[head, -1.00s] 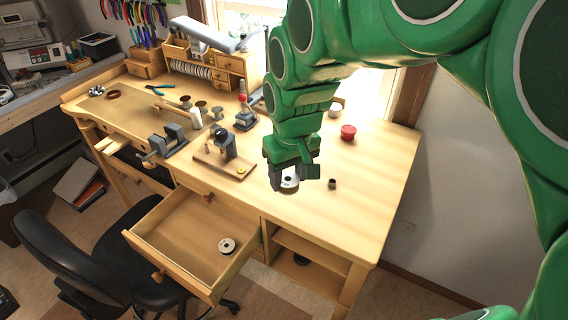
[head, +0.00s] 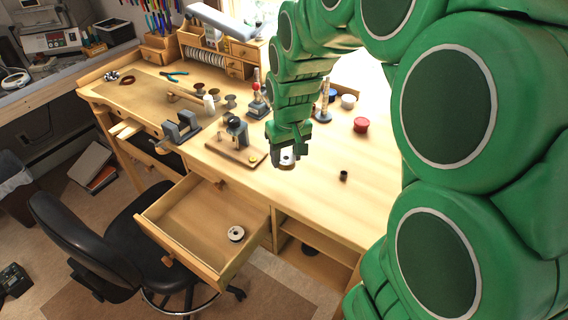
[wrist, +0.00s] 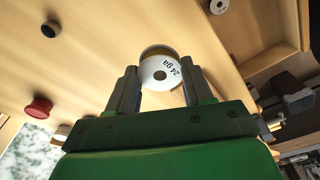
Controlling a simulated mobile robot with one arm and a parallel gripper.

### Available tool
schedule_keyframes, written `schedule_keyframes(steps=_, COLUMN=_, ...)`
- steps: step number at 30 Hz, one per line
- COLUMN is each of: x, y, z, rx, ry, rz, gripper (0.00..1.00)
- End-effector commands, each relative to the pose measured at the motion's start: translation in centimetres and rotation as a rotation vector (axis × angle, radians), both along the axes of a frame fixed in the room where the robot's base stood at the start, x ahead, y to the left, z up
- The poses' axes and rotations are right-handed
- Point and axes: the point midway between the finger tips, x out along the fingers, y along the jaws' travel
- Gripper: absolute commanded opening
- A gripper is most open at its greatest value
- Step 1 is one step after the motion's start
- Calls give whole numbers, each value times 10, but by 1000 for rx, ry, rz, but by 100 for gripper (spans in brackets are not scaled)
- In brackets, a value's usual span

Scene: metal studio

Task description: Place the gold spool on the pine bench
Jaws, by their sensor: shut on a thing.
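My gripper (head: 286,162) is shut on a spool (wrist: 158,72) with a white end face marked "24 ga" and a gold-coloured edge. The spool also shows between the jaws in the head view (head: 287,159). It is over the front middle of the pine bench top (head: 315,205), right of the small vise on its wooden board. I cannot tell whether its underside touches the bench.
A small dark cup (head: 343,175) stands right of my gripper, and a red lid (head: 361,125) lies behind it. The vise board (head: 236,142) is to the left. An open drawer (head: 190,222) holds another spool (head: 236,233). The front right bench top is clear.

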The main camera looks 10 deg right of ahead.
Motion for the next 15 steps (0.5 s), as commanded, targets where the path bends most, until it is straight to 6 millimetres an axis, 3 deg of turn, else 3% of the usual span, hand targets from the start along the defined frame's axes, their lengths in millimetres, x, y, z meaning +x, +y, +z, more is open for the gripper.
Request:
schedule_keyframes(steps=6, x=15, y=1, z=-17, rx=0, ry=-2, rz=0, gripper=20)
schedule_keyframes(steps=15, x=22, y=1, z=-26, rx=0, ry=0, rz=0, gripper=20)
